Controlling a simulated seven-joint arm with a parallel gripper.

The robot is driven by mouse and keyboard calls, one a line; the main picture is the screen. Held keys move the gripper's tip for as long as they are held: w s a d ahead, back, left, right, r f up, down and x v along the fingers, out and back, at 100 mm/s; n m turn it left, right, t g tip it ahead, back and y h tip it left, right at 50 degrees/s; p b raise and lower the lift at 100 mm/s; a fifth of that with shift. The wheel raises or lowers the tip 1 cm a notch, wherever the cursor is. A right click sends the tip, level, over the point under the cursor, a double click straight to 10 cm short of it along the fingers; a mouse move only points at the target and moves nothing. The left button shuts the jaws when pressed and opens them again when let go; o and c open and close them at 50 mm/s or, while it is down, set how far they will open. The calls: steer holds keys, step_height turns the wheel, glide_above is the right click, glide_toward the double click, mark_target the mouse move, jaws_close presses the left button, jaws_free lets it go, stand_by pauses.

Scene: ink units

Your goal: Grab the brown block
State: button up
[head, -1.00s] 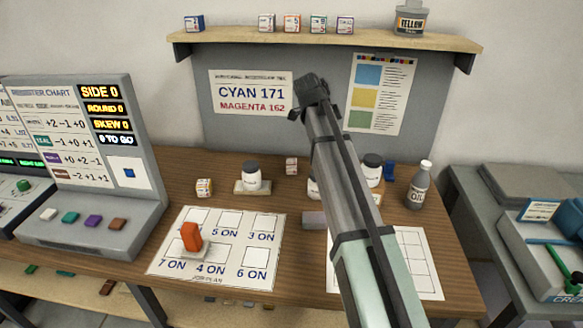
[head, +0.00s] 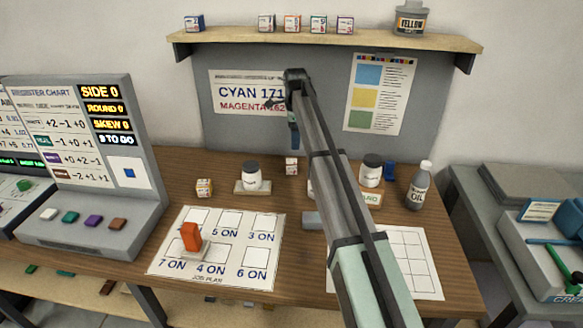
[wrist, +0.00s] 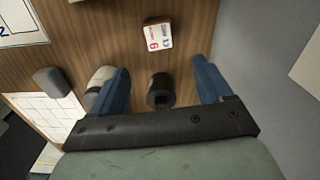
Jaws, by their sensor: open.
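A small brown block (head: 117,224) sits at the right end of a row of coloured pieces on the grey console's ledge, at the left of the head view. Another brown piece (head: 107,287) lies on the low shelf under the table. My gripper (wrist: 160,66) is open and empty, its two blue fingers apart above the wooden table. In the head view, a blue finger hangs below the arm's end in front of the back board, far to the right of the console. No brown block shows in the wrist view.
A black-topped jar (wrist: 160,92) and a labelled cube (wrist: 157,36) lie below my gripper. A white sheet (head: 215,275) carries an upright orange piece (head: 191,237). An oil bottle (head: 418,187) stands at the right. The console screen (head: 100,110) rises behind the ledge.

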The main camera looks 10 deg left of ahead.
mark_target(293, 161)
step_height(293, 161, down, 6)
steer(key=shift+f, duration=0.15)
steer(key=shift+s+a+f, duration=0.1)
steer(key=shift+a+f, duration=0.1)
steer(key=shift+f, duration=1.2)
steer(key=shift+a+f, duration=0.15)
steer(key=shift+f, duration=1.2)
steer(key=c, duration=1)
